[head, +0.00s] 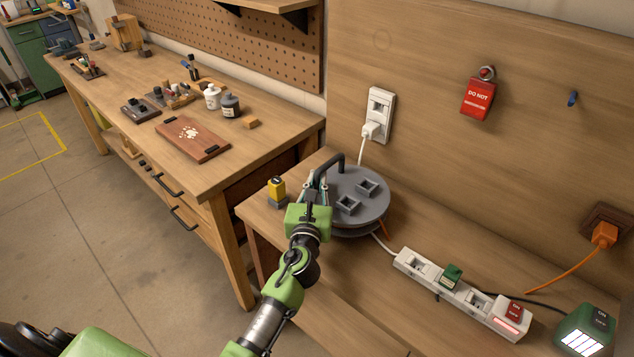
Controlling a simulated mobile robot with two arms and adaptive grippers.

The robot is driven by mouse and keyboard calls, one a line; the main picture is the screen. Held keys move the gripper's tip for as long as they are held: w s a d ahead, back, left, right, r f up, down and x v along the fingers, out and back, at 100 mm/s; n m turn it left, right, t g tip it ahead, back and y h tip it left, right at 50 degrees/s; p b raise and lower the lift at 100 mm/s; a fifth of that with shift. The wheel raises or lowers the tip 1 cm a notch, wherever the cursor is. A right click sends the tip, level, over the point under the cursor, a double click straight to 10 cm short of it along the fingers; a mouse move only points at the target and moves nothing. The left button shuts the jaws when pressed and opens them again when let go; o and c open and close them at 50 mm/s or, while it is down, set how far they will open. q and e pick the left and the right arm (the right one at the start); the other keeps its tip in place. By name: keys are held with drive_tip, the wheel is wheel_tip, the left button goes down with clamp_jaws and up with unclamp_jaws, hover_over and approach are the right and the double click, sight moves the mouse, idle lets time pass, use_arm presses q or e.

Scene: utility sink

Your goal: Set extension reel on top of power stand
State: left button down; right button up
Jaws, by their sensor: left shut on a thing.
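The extension reel (372,207) is a grey round drum with two square sockets on its upper face and a dark arched handle. It is at the centre of the head view, over the left part of the wooden power stand (290,236). My left gripper (318,182) is shut on the reel's handle, at the reel's left side. The gripper and wrist hide part of the handle and the reel's near-left edge. I cannot tell whether the reel's underside touches the wood. My right gripper is not in view.
A white power strip (443,287) lies right of the reel, with a green-and-black box (583,330) beyond it. A yellow item (276,189) stands left of the reel. A white wall outlet (380,114) is behind. A cluttered workbench (120,90) stands at left.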

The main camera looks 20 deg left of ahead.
use_arm(q)
wheel_tip(320, 180, down, 3)
drive_tip(key=shift+w+r+b, duration=0.1)
drive_tip(key=shift+r+b, duration=0.1)
drive_tip(key=shift+b, duration=0.4)
drive_tip(key=c, duration=2.3)
unclamp_jaws()
drive_tip(key=shift+f, duration=0.35)
drive_tip(key=shift+c, duration=0.2)
drive_tip(key=shift+o, duration=1.3)
drive_tip(key=shift+s+r, duration=0.1)
drive_tip(key=shift+s, duration=0.1)
drive_tip(key=shift+r, duration=0.1)
